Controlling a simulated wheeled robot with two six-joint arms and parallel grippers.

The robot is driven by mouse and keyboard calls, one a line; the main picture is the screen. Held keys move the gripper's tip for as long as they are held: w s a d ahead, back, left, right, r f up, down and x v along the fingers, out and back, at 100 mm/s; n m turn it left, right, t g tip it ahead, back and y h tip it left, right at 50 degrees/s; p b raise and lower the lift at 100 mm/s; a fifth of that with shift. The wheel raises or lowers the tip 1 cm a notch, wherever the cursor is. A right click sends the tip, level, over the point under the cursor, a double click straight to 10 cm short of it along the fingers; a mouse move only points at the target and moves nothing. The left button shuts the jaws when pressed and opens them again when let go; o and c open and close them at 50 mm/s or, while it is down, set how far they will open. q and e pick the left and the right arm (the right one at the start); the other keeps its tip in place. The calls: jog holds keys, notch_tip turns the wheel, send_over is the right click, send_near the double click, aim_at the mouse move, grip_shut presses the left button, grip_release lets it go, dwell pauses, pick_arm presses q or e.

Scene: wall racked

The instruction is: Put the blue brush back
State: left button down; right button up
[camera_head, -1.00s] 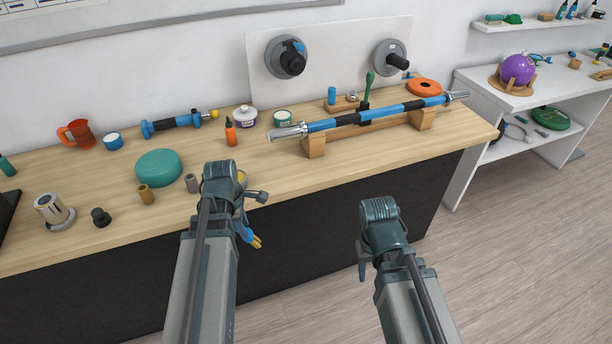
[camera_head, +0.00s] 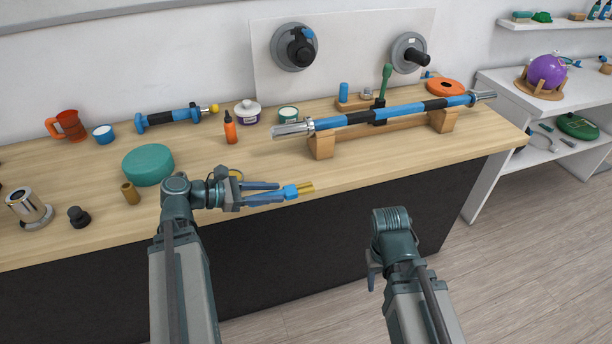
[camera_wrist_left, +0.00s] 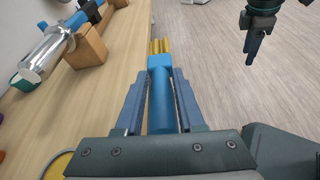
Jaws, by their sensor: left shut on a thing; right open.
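The blue brush (camera_head: 291,191) has a blue body and yellow bristles. My left gripper (camera_head: 283,192) is shut on it and holds it level near the table's front edge, bristles pointing right. In the left wrist view the brush (camera_wrist_left: 160,95) lies between the two fingers, bristles facing away. My right gripper (camera_head: 374,272) hangs in front of the table, apart from everything; its fingers are partly hidden by its arm. It also shows in the left wrist view (camera_wrist_left: 253,45). A wooden holder (camera_head: 358,105) at the back bears a blue cylinder and a green-handled tool.
A long blue and black bar (camera_head: 410,110) rests on a wooden stand (camera_head: 321,146) in front of the holder. An orange bottle (camera_head: 230,130), a white jar (camera_head: 247,113) and a teal disc (camera_head: 148,165) stand on the table. Two grey wall mounts are behind.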

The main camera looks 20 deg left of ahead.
pick_arm(q)
jog(key=b, duration=0.1)
send_over(300, 179)
jog(key=shift+s+a+f, duration=0.15)
jog(key=shift+s+f, duration=0.1)
jog(key=shift+f, duration=0.45)
jog(key=f+b, duration=0.3)
jog(key=b, duration=0.1)
jog(key=shift+w+f, duration=0.25)
jog(key=shift+f, duration=0.15)
jog(key=shift+r, duration=0.1)
jog(key=c, duration=0.5)
grip_release()
